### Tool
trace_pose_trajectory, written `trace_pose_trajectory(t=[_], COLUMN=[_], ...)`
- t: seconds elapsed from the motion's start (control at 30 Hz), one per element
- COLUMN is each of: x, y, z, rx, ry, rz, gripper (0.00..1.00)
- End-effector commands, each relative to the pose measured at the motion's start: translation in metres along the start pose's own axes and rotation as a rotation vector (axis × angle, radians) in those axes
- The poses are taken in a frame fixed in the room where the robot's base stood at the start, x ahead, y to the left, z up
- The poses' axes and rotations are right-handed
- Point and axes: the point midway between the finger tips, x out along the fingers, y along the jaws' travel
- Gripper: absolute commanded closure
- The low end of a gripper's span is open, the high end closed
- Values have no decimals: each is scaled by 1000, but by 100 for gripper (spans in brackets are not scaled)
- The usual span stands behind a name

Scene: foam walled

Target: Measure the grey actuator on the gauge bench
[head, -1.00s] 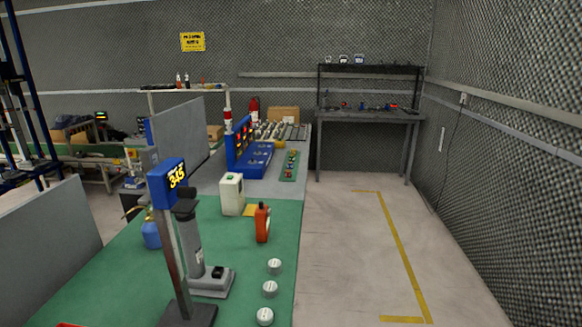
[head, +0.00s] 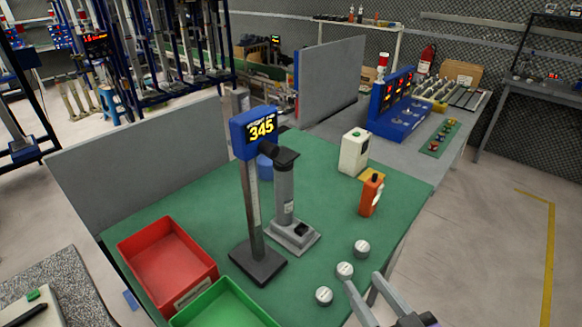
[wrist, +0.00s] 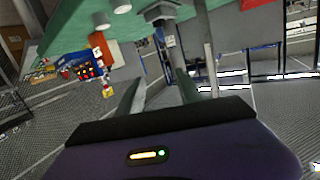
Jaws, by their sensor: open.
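On the green bench top (head: 210,215), an upright grey cylinder with a dark top (head: 285,190) stands on a grey base; I cannot tell for sure whether it is the actuator. In front of it, to the left, a gauge post with a blue display (head: 255,132) reading 345 stands on a black foot (head: 258,262). Several small pale round pieces, one of them here (head: 345,270), lie along the right side. My gripper (head: 363,281) is open and empty by the bench's front right edge. The wrist view shows its two fingers (wrist: 160,78) apart, with nothing between them.
A red bin (head: 165,240) and a green bin (head: 225,300) sit at the bench's front left. A cream box (head: 354,152) and an orange device (head: 371,195) stand behind the round pieces. A grey partition (head: 140,165) edges the left side. Floor (head: 480,240) is clear at right.

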Motion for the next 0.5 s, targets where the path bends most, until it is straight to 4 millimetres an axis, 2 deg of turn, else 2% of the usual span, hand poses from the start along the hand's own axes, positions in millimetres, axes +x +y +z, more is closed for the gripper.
trace_pose_trajectory(t=[0.03, 0.2, 0.4, 0.5], x=[17, 52, 67, 68], y=[-5, -32, -63, -73], z=[-27, -101, -174, -196], rx=[-26, -128, -269, -321], ry=[28, 92, 163, 185], rz=[-48, -224, -399, -454], gripper=[57, 57, 57, 57])
